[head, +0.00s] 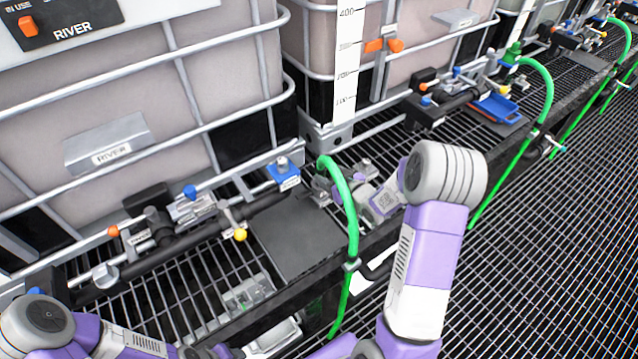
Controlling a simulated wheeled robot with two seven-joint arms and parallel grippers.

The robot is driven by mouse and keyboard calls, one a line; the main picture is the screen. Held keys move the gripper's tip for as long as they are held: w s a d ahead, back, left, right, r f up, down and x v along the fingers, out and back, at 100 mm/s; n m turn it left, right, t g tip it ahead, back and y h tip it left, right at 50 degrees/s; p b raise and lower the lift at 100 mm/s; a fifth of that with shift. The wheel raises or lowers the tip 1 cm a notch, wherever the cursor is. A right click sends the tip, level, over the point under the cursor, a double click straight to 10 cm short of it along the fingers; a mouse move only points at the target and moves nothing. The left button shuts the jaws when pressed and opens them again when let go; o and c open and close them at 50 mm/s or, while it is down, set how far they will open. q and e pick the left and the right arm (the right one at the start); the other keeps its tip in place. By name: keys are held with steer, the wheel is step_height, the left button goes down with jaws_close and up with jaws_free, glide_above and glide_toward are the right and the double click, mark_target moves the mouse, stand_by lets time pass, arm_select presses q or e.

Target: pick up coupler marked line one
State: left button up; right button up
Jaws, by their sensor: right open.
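A bright green hose (350,215) arches up beside the near tote and hangs over the shelf's front edge. Its upper end comes down by my right gripper (325,183), where the coupler is mostly hidden by hose and gripper. No "line one" marking is readable. My right gripper is open, close to the hose end; I cannot tell whether it touches. My right arm bends over from the lower middle. My left arm enters at lower left; its gripper (247,294) appears low over the grating, its jaws unclear.
A black manifold (160,250) with blue, orange and yellow parts lies along the near tote (130,125). A dark flat plate (298,240) is bare. A blue tray (495,107) and another green hose (545,85) stand farther right. Floor grating at right is clear.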

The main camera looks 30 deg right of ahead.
mark_target(323, 172)
steer(key=x, duration=0.4)
steer(key=shift+w+a+b, duration=0.2)
steer(key=shift+w+b, duration=0.1)
jaws_close()
